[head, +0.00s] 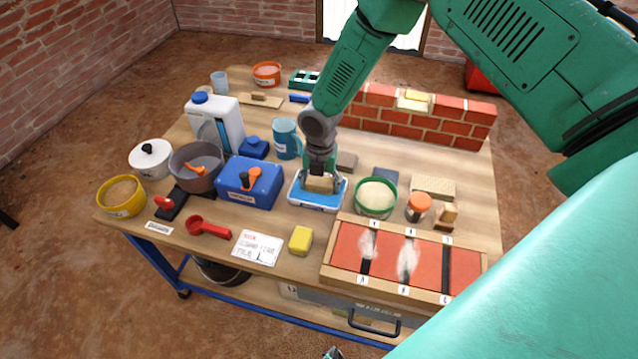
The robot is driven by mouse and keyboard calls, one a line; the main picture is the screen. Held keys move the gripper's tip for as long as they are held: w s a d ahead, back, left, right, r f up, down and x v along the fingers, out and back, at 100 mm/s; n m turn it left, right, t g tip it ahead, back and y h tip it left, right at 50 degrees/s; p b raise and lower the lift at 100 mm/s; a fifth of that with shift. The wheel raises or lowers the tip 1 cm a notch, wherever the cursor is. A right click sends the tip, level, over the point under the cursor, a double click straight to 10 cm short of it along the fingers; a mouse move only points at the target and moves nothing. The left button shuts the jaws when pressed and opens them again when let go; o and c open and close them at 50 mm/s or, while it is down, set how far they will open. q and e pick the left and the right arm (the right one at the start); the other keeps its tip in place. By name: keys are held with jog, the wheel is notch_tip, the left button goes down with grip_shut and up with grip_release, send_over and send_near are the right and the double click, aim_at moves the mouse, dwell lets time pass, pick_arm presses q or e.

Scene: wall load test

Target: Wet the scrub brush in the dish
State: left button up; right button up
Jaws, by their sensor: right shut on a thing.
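My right gripper (320,174) reaches down from above and is shut on the scrub brush (320,185), a tan block. The brush is held at the dish (294,199), a shallow white tray with blue inside, near the middle of the bench. The brush's underside is low over or in the dish; I cannot tell whether it touches the blue surface. The gripper's fingers hide part of the brush. Only a small green and dark tip, seemingly my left gripper (333,353), shows at the bottom edge, so its jaws cannot be made out.
A blue box (235,192) stands left of the dish, and a green-rimmed bowl (376,197) stands close on its right. A yellow sponge (301,240) and a wooden frame with red panels (345,248) lie in front. A low brick wall (400,123) stands behind.

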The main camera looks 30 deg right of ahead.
aim_at(318, 181)
jog(key=shift+a+r, duration=0.25)
jog(key=shift+a, duration=0.35)
jog(key=shift+d+f, duration=0.35)
jog(key=shift+d, duration=0.1)
pick_arm(q)
jog(key=shift+a+f, duration=0.15)
jog(key=shift+a+f, duration=0.2)
jog(key=shift+a, duration=0.1)
pick_arm(e)
jog(key=shift+a+f, duration=0.1)
jog(key=shift+a, duration=0.25)
pick_arm(q)
jog(key=shift+d+b, duration=0.2)
jog(key=shift+b, duration=0.1)
pick_arm(e)
jog(key=shift+d+f, duration=0.1)
jog(key=shift+d, duration=0.15)
pick_arm(q)
jog(key=shift+r, duration=0.15)
pick_arm(e)
jog(key=shift+a, duration=0.1)
notch_tip(318, 181, up, 7)
jog(key=p, duration=0.6)
pick_arm(q)
notch_tip(318, 181, up, 6)
jog(key=shift+f, duration=0.1)
